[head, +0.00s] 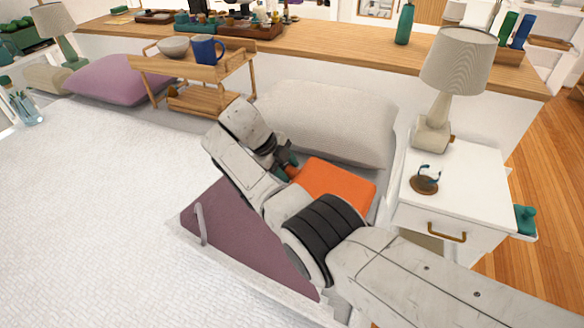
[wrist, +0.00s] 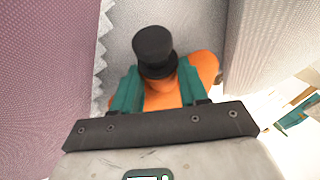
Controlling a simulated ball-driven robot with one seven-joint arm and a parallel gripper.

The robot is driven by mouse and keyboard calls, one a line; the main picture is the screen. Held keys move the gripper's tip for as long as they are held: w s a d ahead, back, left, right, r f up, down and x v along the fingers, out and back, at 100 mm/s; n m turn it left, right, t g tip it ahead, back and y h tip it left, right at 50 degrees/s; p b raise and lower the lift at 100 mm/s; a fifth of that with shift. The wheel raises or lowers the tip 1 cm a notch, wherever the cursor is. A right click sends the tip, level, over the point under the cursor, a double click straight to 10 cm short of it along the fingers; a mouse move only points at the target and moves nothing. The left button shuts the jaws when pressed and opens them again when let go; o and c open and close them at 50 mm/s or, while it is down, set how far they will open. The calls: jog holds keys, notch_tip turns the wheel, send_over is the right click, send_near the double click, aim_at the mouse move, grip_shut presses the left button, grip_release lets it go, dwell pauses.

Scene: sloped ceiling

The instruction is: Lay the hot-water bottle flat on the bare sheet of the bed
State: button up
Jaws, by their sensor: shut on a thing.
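The orange hot-water bottle (head: 340,185) is at the head of the bed, in front of the grey pillow (head: 335,122). My gripper (head: 287,164) is shut on it near its neck. In the wrist view the bottle (wrist: 205,68) shows between and beyond the green fingers, with its black stopper (wrist: 154,46) toward the camera. Grey bare sheet (wrist: 190,22) shows behind it, between the purple turned-back cover (wrist: 45,70) and the pillow. My arm hides part of the bottle in the head view. I cannot tell whether it touches the sheet.
A white nightstand (head: 470,185) with a lamp (head: 450,75) stands at the right. A wooden tray stand (head: 215,68) with a bowl and blue mug is beside the pillow. A mauve pillow (head: 115,80) lies farther left. A long wooden ledge (head: 330,42) runs behind the bed.

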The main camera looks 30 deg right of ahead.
jog(key=shift+r, duration=0.15)
jog(key=o, duration=1.3)
jog(key=shift+o, duration=0.2)
jog(key=shift+f, duration=0.2)
jog(key=v, duration=1.1)
jog(key=shift+s+r+p, duration=0.15)
jog(key=shift+r+p, duration=0.05)
jog(key=shift+p, duration=0.2)
jog(key=shift+d, duration=0.15)
